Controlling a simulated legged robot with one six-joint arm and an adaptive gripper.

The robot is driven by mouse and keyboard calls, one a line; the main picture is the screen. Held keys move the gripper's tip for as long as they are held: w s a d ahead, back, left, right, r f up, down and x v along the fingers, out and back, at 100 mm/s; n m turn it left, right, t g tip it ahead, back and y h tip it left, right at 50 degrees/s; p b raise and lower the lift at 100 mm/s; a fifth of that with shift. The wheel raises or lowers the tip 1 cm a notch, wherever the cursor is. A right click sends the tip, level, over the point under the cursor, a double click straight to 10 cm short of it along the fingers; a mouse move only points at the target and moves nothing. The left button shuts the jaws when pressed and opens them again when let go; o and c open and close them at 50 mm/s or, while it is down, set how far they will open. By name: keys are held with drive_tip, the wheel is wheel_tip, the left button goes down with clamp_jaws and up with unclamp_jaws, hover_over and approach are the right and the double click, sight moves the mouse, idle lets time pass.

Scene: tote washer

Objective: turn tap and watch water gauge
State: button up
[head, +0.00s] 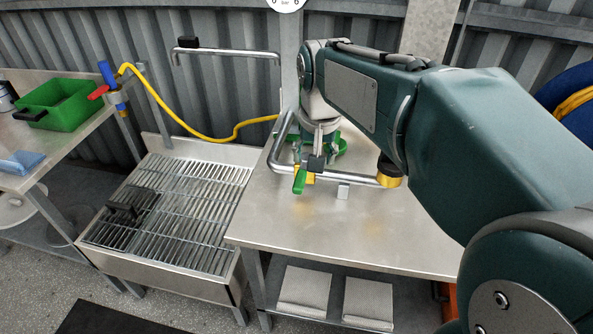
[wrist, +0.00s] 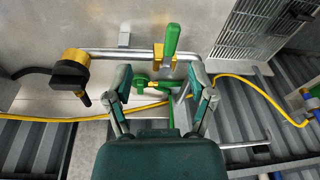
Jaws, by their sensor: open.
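My gripper (head: 318,146) points down over the steel table, near a bent metal pipe (head: 345,179). In the wrist view its two fingers (wrist: 160,80) are spread apart. A green tap handle with a brass stem (wrist: 141,82) shows between them, nearer the left finger; I cannot tell whether they touch. A green lever (wrist: 172,40) on a brass body sits on the pipe just beyond the fingertips; it also shows in the head view (head: 299,183).
A yellow hose (head: 190,130) runs left to a spray fitting with a blue handle (head: 108,74). A grated sink (head: 180,200) stands left of the table (head: 390,235). A green bin (head: 66,104) and blue cloth (head: 20,163) sit on the left bench. The table's front is clear.

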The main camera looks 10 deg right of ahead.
drive_tip(key=m+g, duration=0.2)
approach(300, 177)
wheel_tip(300, 177, down, 10)
drive_tip(key=shift+f, duration=0.1)
clamp_jaws()
